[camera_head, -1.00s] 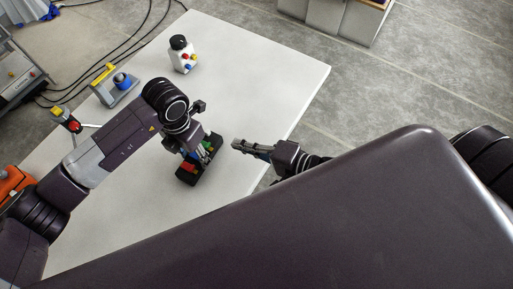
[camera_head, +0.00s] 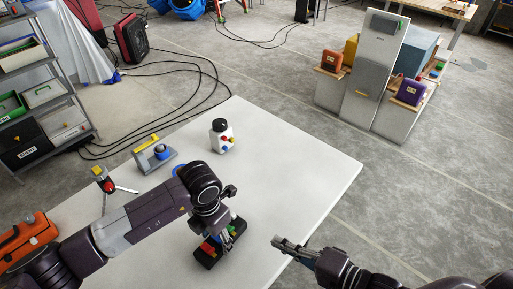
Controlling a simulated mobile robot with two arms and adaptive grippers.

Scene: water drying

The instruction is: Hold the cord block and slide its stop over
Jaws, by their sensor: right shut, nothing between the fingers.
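The cord block appears to be the small black block (camera_head: 208,262) with red, yellow and green parts on the white table, near its front right edge. My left gripper (camera_head: 217,230) points down at the block from above. Its fingers overlap the block's middle, and I cannot tell whether they are closed on it. The stop is too small to pick out. My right gripper (camera_head: 277,241) is shut and empty. It is to the right of the block and apart from it, by the table's right edge.
A white bottle-like object with a black top (camera_head: 222,137), a grey stand with a blue part (camera_head: 155,155) and a red device on thin legs (camera_head: 109,186) stand farther back on the table (camera_head: 300,170). An orange case (camera_head: 27,240) is at left. The table's right side is clear.

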